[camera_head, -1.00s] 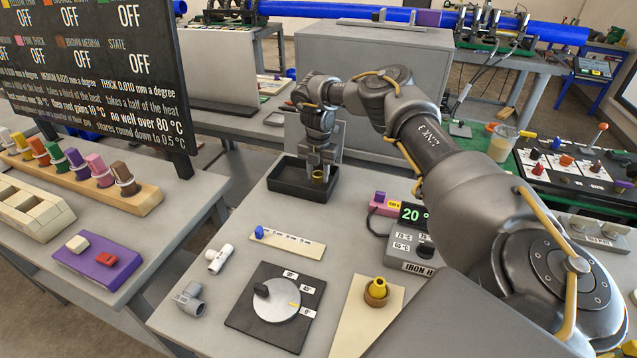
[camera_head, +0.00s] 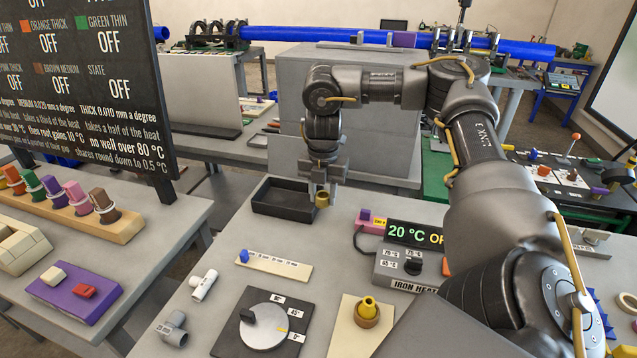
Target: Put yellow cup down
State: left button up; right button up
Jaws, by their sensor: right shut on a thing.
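My right gripper (camera_head: 322,190) points down at the right end of the black tray (camera_head: 284,212), near the back of the grey table. It is shut on the small yellow cup (camera_head: 322,200), which shows at its fingertips. The cup is just beside the tray's right edge; I cannot tell whether it touches the table. My left gripper is not in view.
A yellow piece in a brown ring (camera_head: 367,311) stands on a cream plate at the front. The iron heater box (camera_head: 408,268) is to the right, a dial plate (camera_head: 263,326) at front left.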

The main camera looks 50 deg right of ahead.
jog(key=s+a+f+m, duration=0.1)
jog(key=a+m, duration=0.5)
jog(key=a, duration=0.6)
jog(key=s+a+f+m, duration=0.2)
jog(key=a+m, duration=0.4)
jog(key=a, duration=0.6)
jog(key=shift+a+f+m, duration=0.2)
jog(key=shift+a+m, duration=0.1)
jog(key=shift+a, duration=0.05)
